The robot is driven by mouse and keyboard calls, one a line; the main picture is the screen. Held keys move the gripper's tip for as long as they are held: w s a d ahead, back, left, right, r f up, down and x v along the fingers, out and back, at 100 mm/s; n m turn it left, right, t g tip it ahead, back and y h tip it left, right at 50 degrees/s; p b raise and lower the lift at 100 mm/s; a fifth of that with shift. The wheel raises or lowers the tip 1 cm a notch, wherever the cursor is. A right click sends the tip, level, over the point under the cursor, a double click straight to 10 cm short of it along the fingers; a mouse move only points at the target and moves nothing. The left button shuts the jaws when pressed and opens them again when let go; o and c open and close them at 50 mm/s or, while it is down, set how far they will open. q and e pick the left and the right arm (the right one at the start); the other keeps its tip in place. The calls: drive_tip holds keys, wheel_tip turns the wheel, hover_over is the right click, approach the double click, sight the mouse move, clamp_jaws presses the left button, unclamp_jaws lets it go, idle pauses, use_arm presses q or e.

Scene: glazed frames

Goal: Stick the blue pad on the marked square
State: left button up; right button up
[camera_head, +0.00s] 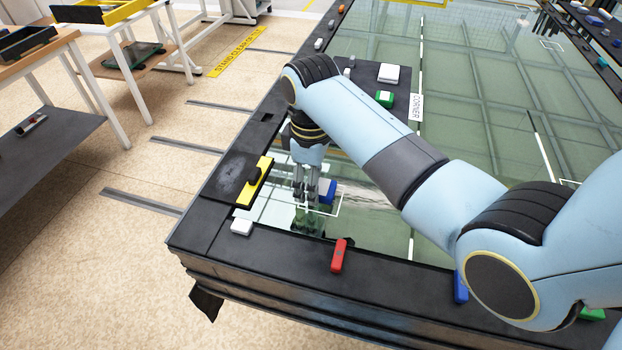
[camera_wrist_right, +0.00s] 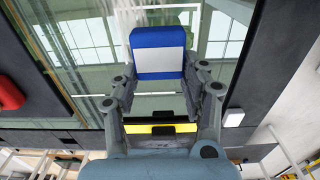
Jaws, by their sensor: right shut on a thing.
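The blue pad (camera_head: 327,191) is low over the glass at the near left corner of the big frame. In the right wrist view the blue pad (camera_wrist_right: 158,38) has a pale grey-white band and sits between the fingers. My right gripper (camera_head: 313,192) points down and is shut on it. The marked square (camera_head: 341,203) is a white outline on the glass around and below the pad; the gripper and pad hide part of it. I cannot tell whether the pad touches the glass. My left gripper is not in view.
A yellow and black tool (camera_head: 254,184) and a white block (camera_head: 241,226) lie on the dark frame edge. A red block (camera_head: 339,256) is on the near edge. A green block (camera_head: 385,98) lies farther back. My right arm crosses over the glass.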

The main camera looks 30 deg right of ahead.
drive_tip(key=shift+f, duration=0.35)
idle(0.7)
drive_tip(key=o, duration=0.8)
drive_tip(key=shift+o, duration=0.2)
wheel_tip(320, 180, up, 12)
